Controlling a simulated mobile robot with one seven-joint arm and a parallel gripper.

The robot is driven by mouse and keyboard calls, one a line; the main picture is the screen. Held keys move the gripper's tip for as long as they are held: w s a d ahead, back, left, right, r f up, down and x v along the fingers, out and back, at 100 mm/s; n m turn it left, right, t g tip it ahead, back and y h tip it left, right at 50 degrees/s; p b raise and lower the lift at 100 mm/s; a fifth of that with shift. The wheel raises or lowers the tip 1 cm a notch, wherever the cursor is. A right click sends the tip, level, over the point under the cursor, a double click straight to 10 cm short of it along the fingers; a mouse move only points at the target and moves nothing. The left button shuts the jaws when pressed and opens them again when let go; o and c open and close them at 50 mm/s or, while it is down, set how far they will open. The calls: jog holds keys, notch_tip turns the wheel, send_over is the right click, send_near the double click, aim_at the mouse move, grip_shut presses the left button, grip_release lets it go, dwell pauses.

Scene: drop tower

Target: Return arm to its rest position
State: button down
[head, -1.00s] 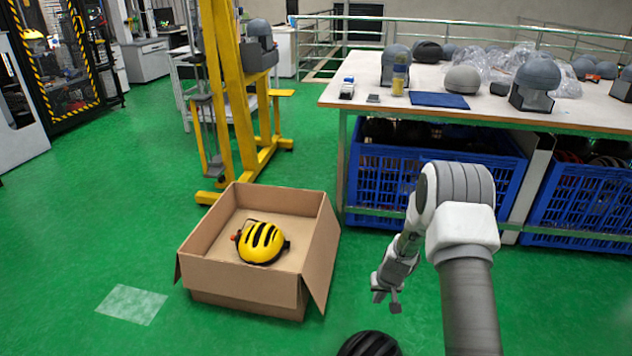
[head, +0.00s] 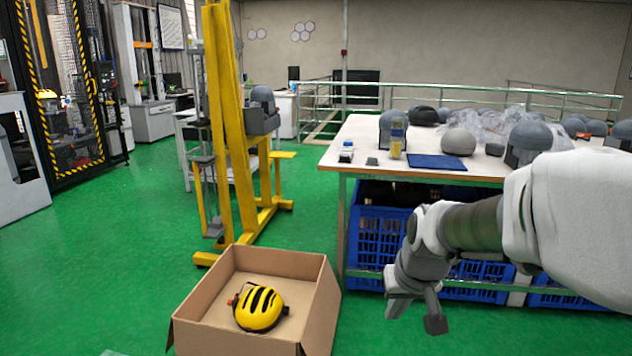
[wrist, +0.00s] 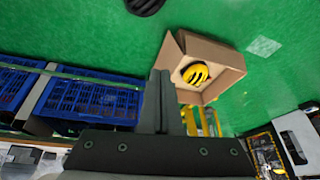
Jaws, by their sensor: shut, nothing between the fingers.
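My gripper (head: 416,312) is at the right of the head view, in front of the blue crates under the table and to the right of an open cardboard box (head: 325,305). Its fingers are together with nothing between them; in the wrist view the closed fingers (wrist: 158,100) stand up in the middle. My arm reaches in from the right edge of the head view. A yellow helmet with black vents (head: 258,308) lies inside the box, apart from my gripper. The helmet also shows in the wrist view (wrist: 195,74).
The white table (head: 340,158) with grey headforms (head: 392,128) stands behind my arm. A blue crate (head: 368,235) is under it. A yellow stand (head: 228,150) rises behind the box. Green floor (head: 110,240) is free at the left.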

jog(key=s+r+t+p, duration=0.1)
jog(key=s+r, duration=0.3)
jog(key=s, duration=0.6)
jog(key=s+r, duration=0.3)
jog(key=s, duration=0.6)
notch_tip(320, 180, up, 27)
jog(key=p, duration=2.7)
jog(key=shift+r+h+p, duration=0.2)
jog(key=shift+h+p, duration=0.1)
jog(key=c, duration=1.6)
grip_release()
jog(key=shift+w, duration=0.1)
